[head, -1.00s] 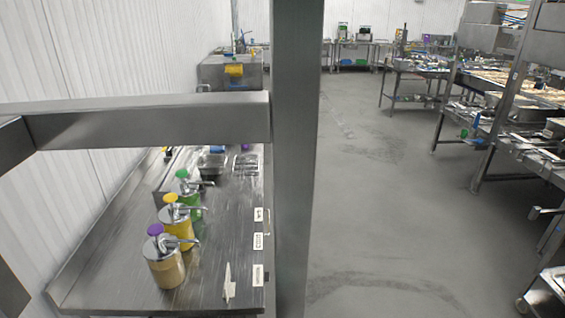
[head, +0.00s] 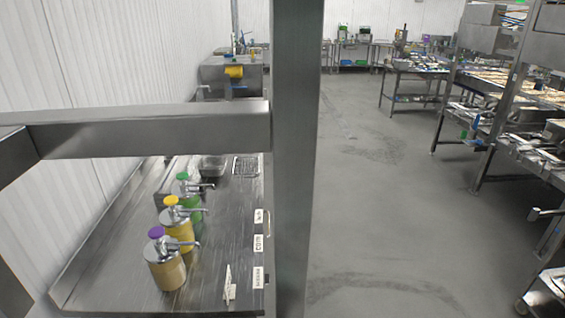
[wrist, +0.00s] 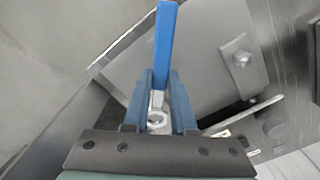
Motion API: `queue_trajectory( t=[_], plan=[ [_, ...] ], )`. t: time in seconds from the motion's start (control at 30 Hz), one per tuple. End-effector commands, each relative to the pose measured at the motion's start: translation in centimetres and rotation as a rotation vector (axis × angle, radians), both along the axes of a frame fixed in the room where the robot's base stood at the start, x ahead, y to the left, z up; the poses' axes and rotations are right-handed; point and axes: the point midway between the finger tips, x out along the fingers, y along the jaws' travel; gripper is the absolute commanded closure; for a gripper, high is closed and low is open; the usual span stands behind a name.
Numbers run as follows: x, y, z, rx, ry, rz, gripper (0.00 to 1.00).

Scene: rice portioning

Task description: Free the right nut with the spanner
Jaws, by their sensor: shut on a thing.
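In the wrist view my gripper (wrist: 162,82) is shut on a blue bar, which looks like the handle of the spanner (wrist: 166,45). The bar sticks out beyond the fingertips toward the top of the picture. A silver hexagonal piece (wrist: 156,118) shows between the fingers, close to the gripper's base; I cannot tell whether it is a nut or part of the spanner. A silver nut (wrist: 241,58) sits on a grey metal plate (wrist: 205,75) to the right of the fingers, apart from the spanner. My gripper and the spanner do not show in the head view.
In the head view a steel bench (head: 120,270) at left holds purple-, yellow- and green-topped pump dispensers (head: 166,262). A metal post (head: 296,180) and crossbar (head: 150,130) block part of the view. Racks stand at right, with clear floor (head: 370,220) between.

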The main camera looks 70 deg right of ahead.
Motion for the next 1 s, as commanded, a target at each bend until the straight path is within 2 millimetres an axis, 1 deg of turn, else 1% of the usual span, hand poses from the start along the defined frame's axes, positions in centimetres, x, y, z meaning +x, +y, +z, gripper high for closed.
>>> queue_trajectory(
  t=[0.03,0.6,0.7,1.0],
  plan=[
    [0.0,0.0,0.6,0.0,-0.001,0.0,1.0],
    [0.0,0.0,3.4,0.0,-0.001,0.0,1.0],
    [0.0,0.0,3.7,0.0,-0.001,0.0,1.0],
    [0.0,0.0,3.5,0.0,-0.001,0.0,1.0]
  ],
)
